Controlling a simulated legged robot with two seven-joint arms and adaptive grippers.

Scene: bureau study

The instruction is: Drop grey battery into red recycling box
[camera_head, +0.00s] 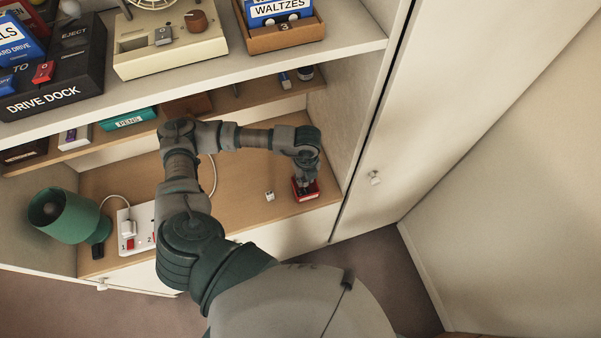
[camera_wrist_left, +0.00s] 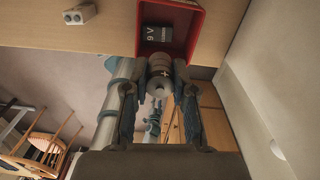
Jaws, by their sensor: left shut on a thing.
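My left gripper (camera_head: 306,177) is at the right end of the wooden desk surface, over the red recycling box (camera_head: 314,192). In the left wrist view the gripper (camera_wrist_left: 160,70) is shut on a grey cylindrical battery (camera_wrist_left: 159,82) with a plus mark on it. The battery is at the open side of the red box (camera_wrist_left: 198,32), overlapping its near rim in the picture. A dark block marked 9V (camera_wrist_left: 158,33) lies inside the box. The held battery is hidden or too small to make out in the head view. My right gripper is not in view.
A small white block (camera_head: 269,196) lies left of the box. A power strip (camera_head: 136,228) and a green lamp (camera_head: 72,216) are farther left. A shelf (camera_head: 345,38) overhangs behind, and a cabinet side wall (camera_head: 343,110) stands close on the right.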

